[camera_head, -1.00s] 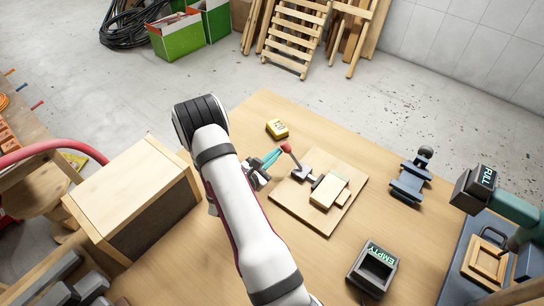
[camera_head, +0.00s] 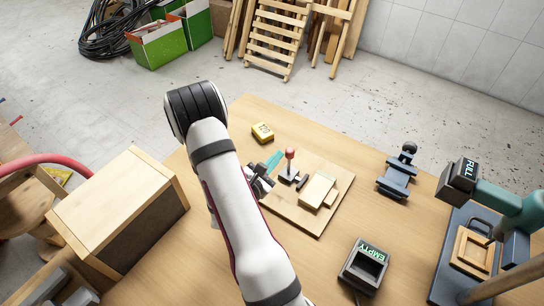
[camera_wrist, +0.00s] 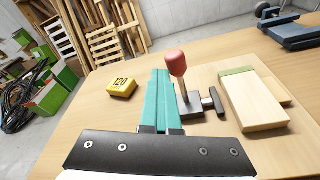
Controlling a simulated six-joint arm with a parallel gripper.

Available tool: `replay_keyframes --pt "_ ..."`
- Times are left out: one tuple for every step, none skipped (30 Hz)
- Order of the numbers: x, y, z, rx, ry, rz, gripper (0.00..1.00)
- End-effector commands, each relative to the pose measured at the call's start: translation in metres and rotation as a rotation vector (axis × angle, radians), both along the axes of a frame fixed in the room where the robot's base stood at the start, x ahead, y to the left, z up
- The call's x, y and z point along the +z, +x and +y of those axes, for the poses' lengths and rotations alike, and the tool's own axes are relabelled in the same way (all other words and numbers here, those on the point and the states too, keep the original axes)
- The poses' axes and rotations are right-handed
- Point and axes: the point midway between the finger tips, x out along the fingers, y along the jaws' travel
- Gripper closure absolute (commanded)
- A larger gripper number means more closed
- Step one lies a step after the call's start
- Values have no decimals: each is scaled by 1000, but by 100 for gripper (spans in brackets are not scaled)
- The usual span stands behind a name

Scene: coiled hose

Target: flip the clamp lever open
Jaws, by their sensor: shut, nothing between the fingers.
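The clamp (camera_head: 288,178) is a dark metal toggle on a wooden board (camera_head: 285,207). Its lever (camera_head: 290,155), with a red knob, stands roughly upright. In the wrist view the lever (camera_wrist: 177,67) rises just right of the fingers, and the dark clamp body (camera_wrist: 190,108) is at its foot. A pale wooden block (camera_head: 318,190) lies on the board to the right of the clamp. My gripper (camera_head: 275,160), with teal fingers, is shut and empty at the lever's left side. In the wrist view the fingertips (camera_wrist: 161,74) look very close to the lever; I cannot tell if they touch it.
A yellow box marked 120 (camera_head: 262,132) lies behind the gripper. A dark EMPTY bin (camera_head: 364,265) stands at the front right, and a blue-grey fixture (camera_head: 397,178) farther right. A wooden crate (camera_head: 118,208) is on the left. Table between board and fixture is clear.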

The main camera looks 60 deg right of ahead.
Motion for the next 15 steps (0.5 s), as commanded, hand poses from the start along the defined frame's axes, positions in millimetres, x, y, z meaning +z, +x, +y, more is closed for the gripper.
replay_keyframes --pt "1 -2 0 -4 -1 0 100" --pt "1 -3 0 -4 -1 0 100" --pt "1 -4 0 -4 -2 0 100" --pt "1 -5 0 -4 -2 0 100" --pt "1 -5 0 -5 -2 0 100" --pt "1 -6 0 -6 -2 0 100" --pt "2 -7 -1 -8 -2 0 100" --pt "2 -7 -1 -8 -2 0 100" --pt "2 -8 -1 -10 -2 1 100" --pt "2 -8 -1 -10 -3 1 100" --pt "2 -9 -1 -11 -3 0 100" --pt "2 -9 -1 -13 -3 0 100" --pt "2 -10 -1 -13 -3 1 100" --pt "2 -10 -1 -14 -4 1 100" --pt "2 -10 -1 -14 -4 1 100"
